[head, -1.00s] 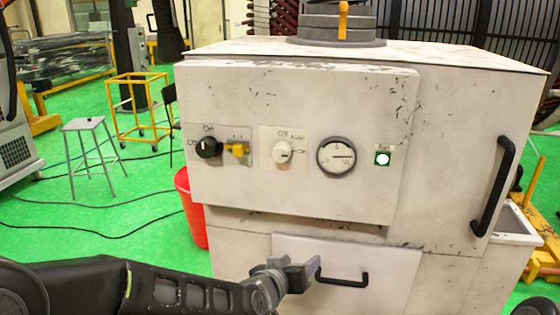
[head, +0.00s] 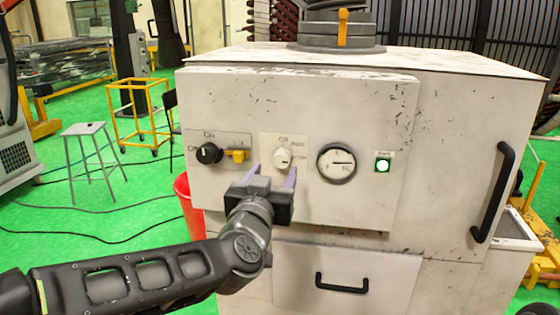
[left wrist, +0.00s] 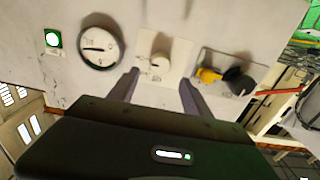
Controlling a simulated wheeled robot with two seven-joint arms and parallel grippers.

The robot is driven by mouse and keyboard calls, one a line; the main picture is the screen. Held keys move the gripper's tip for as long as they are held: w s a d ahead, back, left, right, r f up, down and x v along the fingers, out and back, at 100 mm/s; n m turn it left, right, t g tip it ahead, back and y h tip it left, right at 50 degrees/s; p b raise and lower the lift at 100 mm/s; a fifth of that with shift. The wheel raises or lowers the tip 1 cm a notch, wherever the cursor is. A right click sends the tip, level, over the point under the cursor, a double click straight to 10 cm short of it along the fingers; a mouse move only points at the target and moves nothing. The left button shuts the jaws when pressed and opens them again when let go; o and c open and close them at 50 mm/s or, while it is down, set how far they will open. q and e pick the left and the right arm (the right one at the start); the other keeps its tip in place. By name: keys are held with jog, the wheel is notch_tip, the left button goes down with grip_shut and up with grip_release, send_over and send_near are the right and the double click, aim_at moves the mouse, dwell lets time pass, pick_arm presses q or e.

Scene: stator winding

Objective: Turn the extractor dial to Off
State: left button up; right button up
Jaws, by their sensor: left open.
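The extractor dial is a white knob (head: 283,158) on a pale plate in the middle of the machine's front panel, with "Off" printed above it and more marks to its right. Its pointer mark appears to face right, not up at "Off". My left gripper (head: 273,174) is just below and in front of the knob, fingers pointing at the panel. It is open and empty. In the left wrist view the knob (left wrist: 160,63) lies beyond and between the two fingertips, apart from both. My right gripper is not in view.
A black rotary switch (head: 208,153) and yellow lever (head: 237,155) are left of the dial. A round gauge (head: 337,162) and a lit green lamp (head: 383,164) are to its right. A drawer handle (head: 342,284) is below, and a red bucket (head: 186,205) stands left.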

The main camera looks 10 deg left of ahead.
aim_at(281, 160)
pick_arm(q)
jog(key=w, duration=0.6)
jog(key=shift+w+f+p, duration=0.1)
jog(key=shift+w+p, duration=0.3)
jog(key=shift+c, duration=0.5)
grip_shut()
